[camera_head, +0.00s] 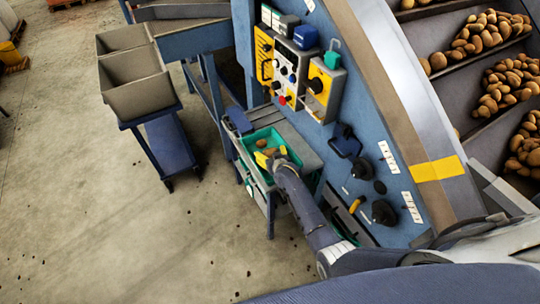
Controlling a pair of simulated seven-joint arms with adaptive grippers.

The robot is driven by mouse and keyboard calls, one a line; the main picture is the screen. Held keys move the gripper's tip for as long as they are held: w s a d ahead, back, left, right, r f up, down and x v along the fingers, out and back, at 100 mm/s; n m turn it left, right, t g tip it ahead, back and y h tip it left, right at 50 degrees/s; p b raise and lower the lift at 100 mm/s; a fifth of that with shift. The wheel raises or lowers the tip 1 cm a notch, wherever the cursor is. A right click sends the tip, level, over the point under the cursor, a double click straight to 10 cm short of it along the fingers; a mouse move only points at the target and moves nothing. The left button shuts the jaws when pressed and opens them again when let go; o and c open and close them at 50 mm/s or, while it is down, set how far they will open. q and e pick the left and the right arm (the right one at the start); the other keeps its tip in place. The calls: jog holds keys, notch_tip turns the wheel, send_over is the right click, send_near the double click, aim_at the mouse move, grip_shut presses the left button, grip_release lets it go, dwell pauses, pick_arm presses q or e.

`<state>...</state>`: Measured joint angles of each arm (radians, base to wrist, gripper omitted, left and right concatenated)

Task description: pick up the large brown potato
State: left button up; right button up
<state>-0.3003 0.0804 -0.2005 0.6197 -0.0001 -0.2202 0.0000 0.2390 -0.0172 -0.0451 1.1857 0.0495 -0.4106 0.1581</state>
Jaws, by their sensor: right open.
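A green tray (249,146) sits on a grey stand beside the blue machine, near the middle of the head view. Two brown potatoes show in it, one farther back (261,143) and one nearer my fingers (270,151). They are small in view, and I cannot tell for sure which is the large one. My right gripper (272,155) is over the tray, its yellow-tipped fingers spread apart. The nearer potato shows around the gap between the fingertips; I cannot tell whether they touch it. The gripper and forearm hide the tray's near right part. My left gripper is not in view.
A control panel (291,70) with buttons and yellow boxes stands behind the tray. Conveyor bays with many potatoes (507,80) are at upper right. Grey bins (135,80) stand on a blue cart (170,145) at left.

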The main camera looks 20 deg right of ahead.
jog(key=shift+c, duration=0.2)
jog(key=c, duration=1.1)
jog(key=shift+o, duration=0.2)
jog(key=shift+r, duration=0.15)
